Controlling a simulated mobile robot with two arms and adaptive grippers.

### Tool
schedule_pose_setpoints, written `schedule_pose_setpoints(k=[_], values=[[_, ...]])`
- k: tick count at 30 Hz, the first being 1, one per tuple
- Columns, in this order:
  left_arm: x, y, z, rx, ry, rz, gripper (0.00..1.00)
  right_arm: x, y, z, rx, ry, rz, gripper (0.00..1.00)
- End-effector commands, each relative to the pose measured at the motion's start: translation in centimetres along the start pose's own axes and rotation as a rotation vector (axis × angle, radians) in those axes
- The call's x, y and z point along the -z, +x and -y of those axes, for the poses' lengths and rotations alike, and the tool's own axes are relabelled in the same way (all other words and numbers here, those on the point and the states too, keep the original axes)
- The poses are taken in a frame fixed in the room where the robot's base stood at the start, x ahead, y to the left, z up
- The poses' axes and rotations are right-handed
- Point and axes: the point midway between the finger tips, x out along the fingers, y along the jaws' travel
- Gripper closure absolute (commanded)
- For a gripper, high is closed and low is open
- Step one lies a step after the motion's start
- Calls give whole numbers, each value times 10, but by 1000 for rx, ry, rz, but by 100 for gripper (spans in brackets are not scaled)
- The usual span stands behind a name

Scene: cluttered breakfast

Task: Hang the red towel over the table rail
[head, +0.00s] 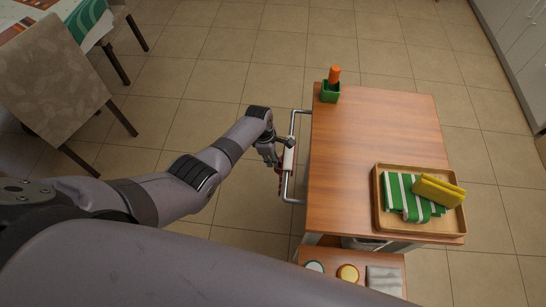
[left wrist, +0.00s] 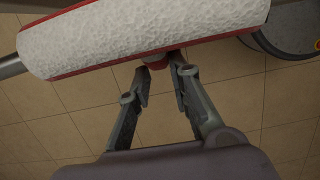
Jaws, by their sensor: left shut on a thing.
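The towel (head: 289,160) lies over the table rail (head: 294,122), the metal bar on the left side of the wooden table. In the left wrist view the towel (left wrist: 150,38) shows a white fluffy face with red edges, and the rail (left wrist: 10,69) comes out at its left end. My left gripper (head: 275,163) is just left of the rail. In its wrist view the fingers (left wrist: 160,66) are closed in on a red part below the white face. The exact grip is partly hidden. My right gripper is not in view.
The wooden table (head: 365,145) bears a green pot (head: 329,93) with an orange item, and a tray (head: 379,205) with a green striped cloth (head: 402,197) and a yellow item (head: 438,191). A chair (head: 52,75) stands at left. Floor left of the rail is clear.

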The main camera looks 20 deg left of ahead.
Motion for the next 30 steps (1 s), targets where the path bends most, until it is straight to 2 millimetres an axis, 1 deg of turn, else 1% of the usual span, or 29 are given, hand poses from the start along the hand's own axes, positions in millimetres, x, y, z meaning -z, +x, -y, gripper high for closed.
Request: schedule_pose_setpoints(k=[14, 15, 25, 30], values=[[1, 6, 0, -1, 0, 0, 100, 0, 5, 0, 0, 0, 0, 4], [1, 5, 0, -1, 0, 0, 79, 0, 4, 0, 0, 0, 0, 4], [1, 5, 0, -1, 0, 0, 57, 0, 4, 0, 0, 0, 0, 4], [1, 6, 0, 0, 0, 0, 57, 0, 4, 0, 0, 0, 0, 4]])
